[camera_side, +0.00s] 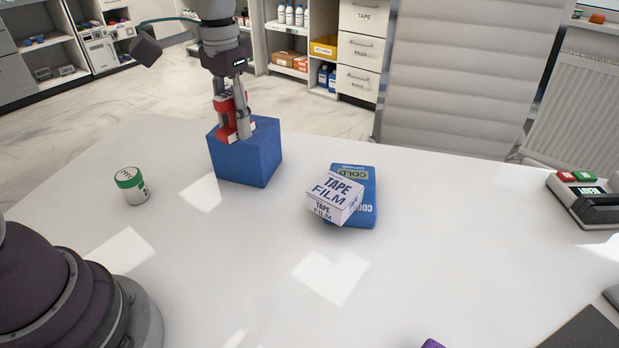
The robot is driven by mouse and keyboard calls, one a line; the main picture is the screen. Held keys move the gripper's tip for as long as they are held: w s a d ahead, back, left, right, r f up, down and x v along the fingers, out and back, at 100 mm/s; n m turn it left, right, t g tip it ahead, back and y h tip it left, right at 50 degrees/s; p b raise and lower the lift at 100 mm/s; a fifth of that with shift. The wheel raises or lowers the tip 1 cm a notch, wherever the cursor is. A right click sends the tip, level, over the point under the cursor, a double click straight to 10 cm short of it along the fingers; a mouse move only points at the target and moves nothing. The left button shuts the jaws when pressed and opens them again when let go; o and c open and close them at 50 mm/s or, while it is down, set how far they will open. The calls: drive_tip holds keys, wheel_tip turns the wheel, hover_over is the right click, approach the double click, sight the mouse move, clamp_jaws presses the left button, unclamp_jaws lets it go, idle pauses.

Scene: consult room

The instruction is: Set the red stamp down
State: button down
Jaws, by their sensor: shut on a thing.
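The red stamp (224,112) is upright between the fingers of my gripper (236,130), which is shut on it. The gripper points straight down over a blue block (246,161) at the back left of the white table. The stamp's lower end is at the block's top face. I cannot tell whether it touches the block or hangs just above it. The fingers partly hide the stamp.
A tape film box (335,195) lies on a blue cold pack (363,212) to the right. A device with red and green buttons (584,199) is at the far right. The table's front middle (260,290) is clear.

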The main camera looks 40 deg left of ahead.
drive_tip(key=s+d+f+m, duration=0.3)
drive_tip(key=d+m, duration=0.3)
drive_tip(key=d, duration=0.3)
drive_tip(key=m, duration=0.9)
approach(286, 345)
wheel_tip(286, 345, down, 7)
drive_tip(key=shift+f, duration=0.15)
drive_tip(key=c, duration=0.9)
unclamp_jaws()
drive_tip(key=shift+o, duration=0.2)
